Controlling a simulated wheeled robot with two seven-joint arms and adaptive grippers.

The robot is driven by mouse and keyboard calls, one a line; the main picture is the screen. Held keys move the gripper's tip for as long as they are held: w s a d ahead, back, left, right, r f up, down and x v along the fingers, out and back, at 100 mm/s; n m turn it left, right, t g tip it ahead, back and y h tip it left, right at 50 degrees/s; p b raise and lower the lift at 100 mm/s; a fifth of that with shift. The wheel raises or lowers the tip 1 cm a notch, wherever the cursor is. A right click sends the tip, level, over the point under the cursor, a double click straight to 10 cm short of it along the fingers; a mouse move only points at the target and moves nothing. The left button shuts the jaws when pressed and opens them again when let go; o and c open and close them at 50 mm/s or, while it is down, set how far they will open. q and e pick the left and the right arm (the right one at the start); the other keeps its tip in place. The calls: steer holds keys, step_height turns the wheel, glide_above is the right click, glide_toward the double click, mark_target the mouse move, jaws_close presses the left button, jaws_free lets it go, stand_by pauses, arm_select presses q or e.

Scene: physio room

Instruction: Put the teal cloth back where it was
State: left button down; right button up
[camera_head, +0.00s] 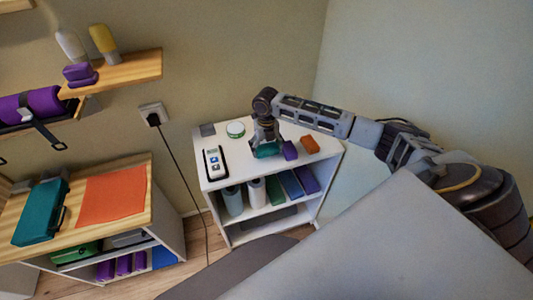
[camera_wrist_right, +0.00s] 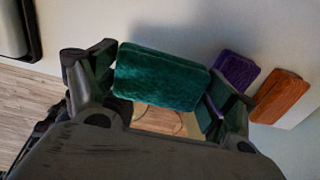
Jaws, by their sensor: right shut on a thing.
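The teal cloth (camera_wrist_right: 162,78) is a folded block between the two fingers of my right gripper (camera_wrist_right: 160,95) in the right wrist view. In the head view the right gripper (camera_head: 266,142) points down over the front part of the white shelf unit's top (camera_head: 220,180), shut on the teal cloth (camera_head: 267,150). A purple folded cloth (camera_head: 290,150) lies just right of it, and an orange one (camera_head: 310,145) farther right. I cannot tell whether the teal cloth touches the top. My left gripper is not in view.
On the white top are a device with a screen (camera_head: 214,162), a round green-rimmed tin (camera_head: 235,129) and a small grey item (camera_head: 207,130). Bottles and folded items fill the shelf below. A wooden cabinet (camera_head: 150,200) with a teal case (camera_head: 41,211) stands left.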

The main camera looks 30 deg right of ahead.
mark_target(267, 153)
steer(key=shift+f, duration=1.75)
steer(key=o, duration=0.9)
steer(key=shift+f, duration=0.1)
steer(key=shift+c, duration=0.2)
step_height(267, 153, up, 12)
steer(key=shift+r+b, duration=0.15)
steer(key=shift+b, duration=0.4)
